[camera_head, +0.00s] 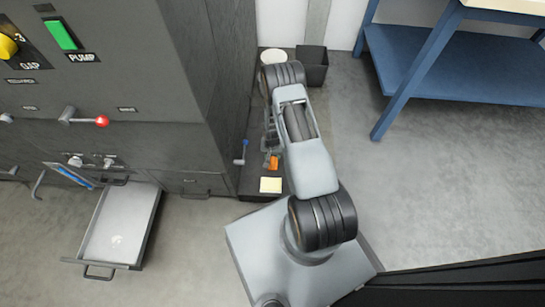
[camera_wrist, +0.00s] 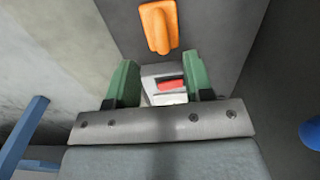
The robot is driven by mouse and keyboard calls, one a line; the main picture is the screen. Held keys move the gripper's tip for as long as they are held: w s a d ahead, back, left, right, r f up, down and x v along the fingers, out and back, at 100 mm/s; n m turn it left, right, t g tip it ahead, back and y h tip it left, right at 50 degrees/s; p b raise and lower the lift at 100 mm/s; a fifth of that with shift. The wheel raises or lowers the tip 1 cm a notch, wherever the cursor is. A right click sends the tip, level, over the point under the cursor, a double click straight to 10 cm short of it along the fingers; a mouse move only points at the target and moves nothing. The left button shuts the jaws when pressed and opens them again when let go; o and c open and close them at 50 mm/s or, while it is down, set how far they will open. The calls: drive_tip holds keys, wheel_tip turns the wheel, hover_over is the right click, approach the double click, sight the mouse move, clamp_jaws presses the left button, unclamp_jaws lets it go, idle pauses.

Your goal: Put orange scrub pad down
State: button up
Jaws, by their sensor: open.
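The orange scrub pad (camera_wrist: 158,26) shows in the wrist view on a dark grey surface, beyond the fingertips and outside the jaws. In the head view a small orange patch (camera_head: 272,162), which looks like the pad, sits on the narrow dark ledge beside the machine, partly hidden by my arm. My gripper (camera_wrist: 162,76) has its two green fingers spread apart, and the pad is not between them. In the head view my gripper is mostly hidden by my arm. A pale thing with a red part (camera_wrist: 170,85) shows between the fingers; I cannot tell what it is.
A pale yellow block (camera_head: 271,185) lies on the ledge's near end. A blue-handled lever (camera_head: 241,152) sticks out beside the ledge. An open drawer (camera_head: 120,222) juts from the grey machine (camera_head: 130,60). A dark bin (camera_head: 313,66) and blue table (camera_head: 440,60) stand behind. Floor at right is clear.

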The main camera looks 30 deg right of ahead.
wheel_tip(320, 180, up, 4)
drive_tip(key=p, duration=0.1)
wheel_tip(320, 180, up, 11)
hover_over(272, 161)
drive_tip(key=w+a, duration=0.1)
drive_tip(key=w, duration=0.1)
drive_tip(key=s+a+r+n+t, duration=0.1)
drive_tip(key=s+a+r+n, duration=0.15)
drive_tip(key=r, duration=1.25)
drive_tip(key=s+a+r+n, duration=0.1)
drive_tip(key=s+a+r, duration=0.1)
drive_tip(key=s+r, duration=0.5)
drive_tip(key=s+a+r+n+t, duration=0.1)
drive_tip(key=s+a+r+n, duration=0.1)
drive_tip(key=s+r, duration=0.6)
drive_tip(key=shift+a+r+t, duration=0.15)
drive_tip(key=shift+a+t, duration=0.15)
drive_tip(key=shift+a, duration=0.4)
wheel_tip(272, 161, up, 36)
drive_tip(key=t+p, duration=0.1)
drive_tip(key=p, duration=3.3)
drive_tip(key=shift+s+a, duration=0.15)
drive_tip(key=shift+s, duration=0.05)
drive_tip(key=shift+f+n, duration=0.25)
drive_tip(key=shift+f, duration=0.1)
drive_tip(key=shift+c, duration=0.4)
